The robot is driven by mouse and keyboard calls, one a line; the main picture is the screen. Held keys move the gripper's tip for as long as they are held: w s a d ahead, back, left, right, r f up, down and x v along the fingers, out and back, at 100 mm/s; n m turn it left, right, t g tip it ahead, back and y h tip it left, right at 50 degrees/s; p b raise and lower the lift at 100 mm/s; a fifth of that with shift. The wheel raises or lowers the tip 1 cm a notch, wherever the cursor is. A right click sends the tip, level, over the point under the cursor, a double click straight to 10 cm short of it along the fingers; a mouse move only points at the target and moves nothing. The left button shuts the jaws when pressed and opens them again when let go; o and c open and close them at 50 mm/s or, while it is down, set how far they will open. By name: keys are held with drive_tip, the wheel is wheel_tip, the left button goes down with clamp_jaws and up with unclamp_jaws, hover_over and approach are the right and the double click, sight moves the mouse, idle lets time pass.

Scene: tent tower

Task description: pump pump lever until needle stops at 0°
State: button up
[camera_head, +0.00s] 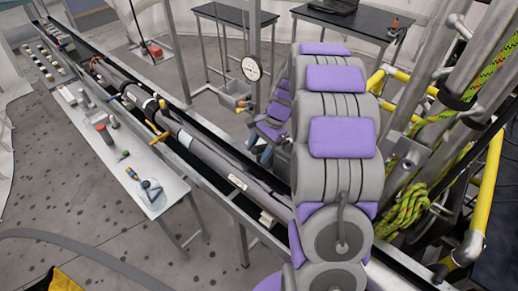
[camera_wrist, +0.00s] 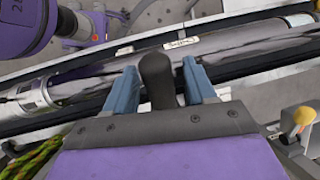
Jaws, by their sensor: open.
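A round white gauge (camera_head: 251,68) sits on a post in the head view; its needle is too small to read. Below it is a grey metal box (camera_head: 232,101) with a small orange-yellow knob (camera_head: 244,104), which may be the pump lever. A yellow knob (camera_wrist: 303,117) on a metal fitting also shows at the lower right of the wrist view. My gripper (camera_wrist: 158,72) is open, its two blue fingers apart, pointing toward the long grey tube. A dark rounded piece (camera_wrist: 157,80) stands between the fingers; I cannot tell whether it belongs to the gripper. The knob is outside the fingers.
A long grey tube (camera_head: 215,155) lies in a rail frame below my gripper. A white bench (camera_head: 125,160) with small tools stands left. Black tables (camera_head: 235,14) stand behind. Yellow pipes (camera_head: 490,185) and green rope (camera_head: 408,208) crowd the right.

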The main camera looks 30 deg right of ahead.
drive_tip(key=shift+c, duration=0.3)
clamp_jaws()
idle(0.3)
